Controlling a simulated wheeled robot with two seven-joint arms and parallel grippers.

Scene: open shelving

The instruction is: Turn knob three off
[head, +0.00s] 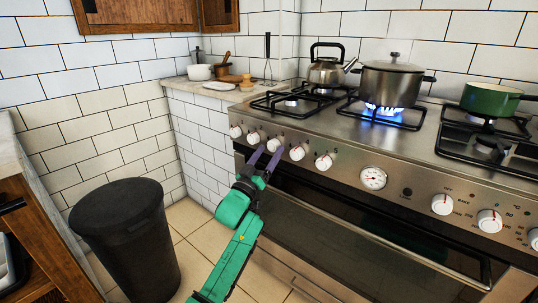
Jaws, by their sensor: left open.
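The stove's front panel carries a row of white knobs. Counting from the left, the third knob (273,145) sits at the tips of my left gripper (268,153). The gripper's purple fingers are apart and point up toward the panel, one on either side of that knob; I cannot tell whether they touch it. The knob's turn position is too small to read. A blue flame (384,109) burns under the steel pot (391,82) on the middle burner. My right gripper is out of view.
A kettle (327,71) stands on the back left burner and a green pot (490,99) on the right. The oven handle (400,256) juts out below the panel. A black bin (125,235) stands at the left, with tiled floor between it and the stove.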

